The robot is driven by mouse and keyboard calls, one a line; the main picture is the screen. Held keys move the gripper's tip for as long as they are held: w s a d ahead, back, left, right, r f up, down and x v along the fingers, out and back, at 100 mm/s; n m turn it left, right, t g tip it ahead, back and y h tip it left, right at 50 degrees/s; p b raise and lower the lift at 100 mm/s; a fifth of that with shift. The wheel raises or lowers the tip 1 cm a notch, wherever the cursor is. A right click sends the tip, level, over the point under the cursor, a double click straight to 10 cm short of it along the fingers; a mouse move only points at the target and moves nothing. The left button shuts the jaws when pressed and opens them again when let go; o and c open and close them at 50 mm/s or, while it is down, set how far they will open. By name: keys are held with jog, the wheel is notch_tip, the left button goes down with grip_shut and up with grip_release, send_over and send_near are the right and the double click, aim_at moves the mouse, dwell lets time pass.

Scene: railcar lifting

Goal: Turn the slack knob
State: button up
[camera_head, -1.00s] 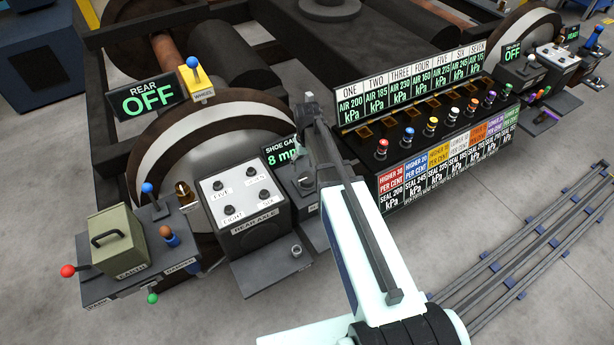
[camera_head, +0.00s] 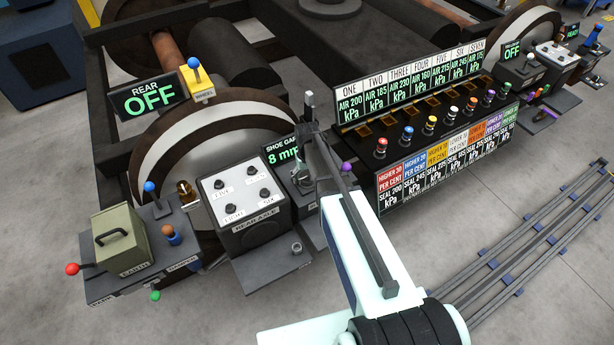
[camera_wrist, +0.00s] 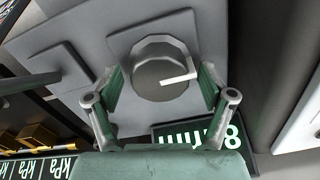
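The slack knob, a grey faceted knob (camera_wrist: 158,72) with a white pointer line toward the right, sits on a grey plate in the wrist view. My gripper (camera_wrist: 160,82) has its two green fingers spread on either side of the knob, with a narrow gap showing on each side. The shoe gap display (camera_wrist: 195,133) beside the knob appears upside down there; in the head view the shoe gap sign (camera_head: 284,157) reads 8 mm. In the head view my gripper (camera_head: 303,182) is over the knob's box and mostly hides the knob.
Left of the knob's box stands the rear axle box (camera_head: 245,208) with several small knobs. A purple ball (camera_head: 346,167) shows close to my arm's right side. The seven-column air panel (camera_head: 410,85) stands to the right. Grey floor (camera_head: 500,215) is open in front of it.

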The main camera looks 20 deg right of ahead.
jog(key=c, duration=0.9)
jog(key=shift+m, duration=0.3)
jog(key=m+b, duration=0.2)
jog(key=m, duration=0.3)
jog(key=shift+f+b, duration=0.1)
jog(key=shift+b, duration=0.3)
jog(key=m+b, duration=0.1)
jog(key=m, duration=0.5)
jog(key=shift+b, duration=0.3)
jog(key=o, duration=1.2)
